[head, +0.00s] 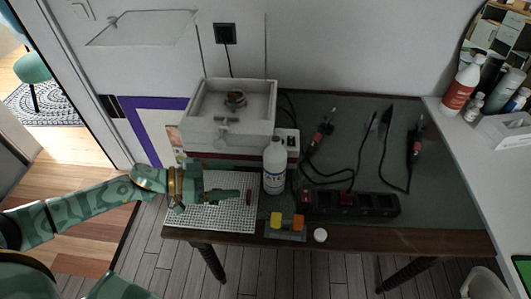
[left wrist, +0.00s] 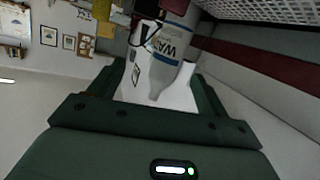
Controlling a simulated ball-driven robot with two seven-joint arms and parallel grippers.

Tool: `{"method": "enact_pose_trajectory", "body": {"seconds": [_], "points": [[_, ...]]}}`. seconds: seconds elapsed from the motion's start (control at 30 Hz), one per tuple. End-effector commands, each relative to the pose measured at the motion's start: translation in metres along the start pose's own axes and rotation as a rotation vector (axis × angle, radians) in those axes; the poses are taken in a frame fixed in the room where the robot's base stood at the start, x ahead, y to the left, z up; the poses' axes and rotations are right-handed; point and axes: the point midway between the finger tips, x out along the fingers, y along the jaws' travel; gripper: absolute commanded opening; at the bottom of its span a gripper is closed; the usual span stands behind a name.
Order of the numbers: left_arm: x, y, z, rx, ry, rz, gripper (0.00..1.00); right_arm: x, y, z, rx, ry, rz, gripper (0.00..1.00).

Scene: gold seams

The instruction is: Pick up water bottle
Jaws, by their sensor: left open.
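The water bottle (head: 274,168) is white with a printed label and stands upright near the middle of the dark table, just right of the white perforated board. My left gripper (head: 232,192) is low over that board, to the left of the bottle, with its fingers pointing right towards it. In the left wrist view the bottle (left wrist: 170,50) shows ahead between the open green fingers, its label partly readable. The gripper is open; I see no grip on the bottle. My right gripper is not in view.
A white open-topped box (head: 230,115) stands behind the bottle. A black power strip (head: 350,203) and cabled tools lie to its right. Small yellow and orange blocks (head: 287,221) and a round white item (head: 320,235) lie in front, near the table edge.

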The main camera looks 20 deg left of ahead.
Motion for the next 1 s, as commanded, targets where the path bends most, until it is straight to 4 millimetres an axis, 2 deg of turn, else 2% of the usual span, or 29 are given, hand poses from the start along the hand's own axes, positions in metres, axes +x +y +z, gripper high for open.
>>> {"method": "enact_pose_trajectory", "body": {"seconds": [0.03,0.1,0.2,0.27,0.43,0.6,0.87,0.97,1.0], "points": [[-0.001,-0.004,0.015,0.048,-0.062,-0.016,0.77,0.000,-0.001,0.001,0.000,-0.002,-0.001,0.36],[-0.004,-0.011,0.029,0.103,-0.130,-0.039,0.77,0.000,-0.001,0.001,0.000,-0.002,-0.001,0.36],[-0.002,-0.016,0.036,0.127,-0.171,-0.064,0.77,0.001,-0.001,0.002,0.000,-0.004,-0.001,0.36],[0.004,-0.017,0.034,0.109,-0.168,-0.070,0.77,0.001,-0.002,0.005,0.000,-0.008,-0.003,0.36],[0.041,-0.018,0.024,0.106,-0.161,-0.066,0.77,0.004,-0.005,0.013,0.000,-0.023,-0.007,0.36],[0.075,-0.019,0.017,0.104,-0.162,-0.066,0.77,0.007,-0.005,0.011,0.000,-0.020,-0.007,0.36],[0.099,-0.019,0.011,0.103,-0.162,-0.066,0.77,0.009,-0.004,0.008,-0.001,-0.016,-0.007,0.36],[0.116,-0.019,0.007,0.104,-0.161,-0.066,0.77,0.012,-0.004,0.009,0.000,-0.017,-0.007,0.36],[0.124,-0.020,0.011,0.103,-0.163,-0.066,0.77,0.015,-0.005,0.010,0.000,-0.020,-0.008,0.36]]}}
